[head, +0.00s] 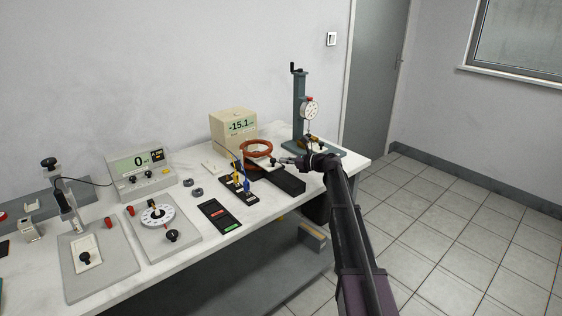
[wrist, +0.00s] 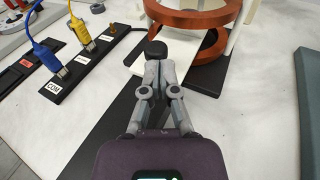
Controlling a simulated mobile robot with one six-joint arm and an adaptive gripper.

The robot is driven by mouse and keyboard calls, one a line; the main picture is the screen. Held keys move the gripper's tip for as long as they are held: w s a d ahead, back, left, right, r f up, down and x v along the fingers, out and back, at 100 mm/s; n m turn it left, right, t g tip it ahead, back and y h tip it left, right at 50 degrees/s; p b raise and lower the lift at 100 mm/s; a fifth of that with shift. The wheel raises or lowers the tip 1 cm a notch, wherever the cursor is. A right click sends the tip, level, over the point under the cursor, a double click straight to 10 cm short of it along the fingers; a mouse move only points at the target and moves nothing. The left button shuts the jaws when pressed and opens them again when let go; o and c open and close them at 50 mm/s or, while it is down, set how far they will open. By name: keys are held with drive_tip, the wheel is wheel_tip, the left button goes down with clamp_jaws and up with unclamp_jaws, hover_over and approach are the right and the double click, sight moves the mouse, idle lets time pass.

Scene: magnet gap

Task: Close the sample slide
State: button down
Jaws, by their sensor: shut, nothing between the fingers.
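The sample slide is a thin white plate with a round black knob (wrist: 155,48) at its near end. The plate (wrist: 203,66) runs toward the copper-coloured coil pair (wrist: 195,18), with part of it outside the coils. In the head view the coils (head: 257,149) stand near the back right of the bench. My gripper (wrist: 157,64) is shut and empty, its fingertips right at the near side of the knob. I cannot tell whether they touch it. My gripper (head: 286,160) also shows just right of the coils in the head view.
A black terminal strip (wrist: 88,58) with blue and yellow plugs lies to the left. A dial-gauge stand (head: 299,105) is behind my gripper, and a beige meter (head: 234,125) stands behind the coils. White benchtop (wrist: 255,125) is clear at the right.

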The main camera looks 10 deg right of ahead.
drive_tip(key=p+v, duration=0.1)
drive_tip(key=v, duration=1.1)
drive_tip(key=shift+d+p, duration=0.2)
drive_tip(key=shift+p, duration=0.1)
drive_tip(key=shift+s, duration=0.15)
